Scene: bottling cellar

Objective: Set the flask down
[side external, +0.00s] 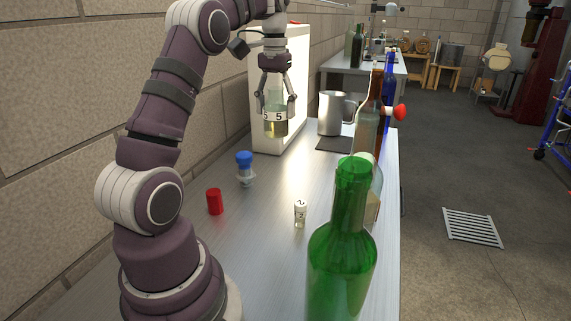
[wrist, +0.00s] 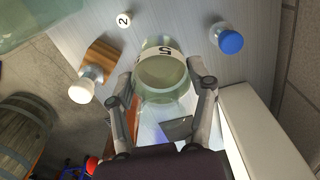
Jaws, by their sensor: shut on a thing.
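The flask (side external: 275,126) is a clear vessel with a white band marked 5 and yellowish liquid inside. My gripper (side external: 276,98) is shut on its upper part and holds it roughly upright in front of the lit white panel. Its base appears to be above the metal table (side external: 190,262), but the exact gap is hard to tell. In the wrist view, the flask (wrist: 163,72) sits between the two fingers of my gripper (wrist: 163,80), with the 5 band on its far side.
A metal jug (side external: 331,112) stands by a dark mat (side external: 335,144). The lit panel (side external: 291,85) is close behind the flask. A blue-capped bottle (side external: 245,168), red cylinder (side external: 215,201), small vial marked 2 (side external: 300,213) and green bottle (side external: 342,265) stand nearer. Bare table lies between them.

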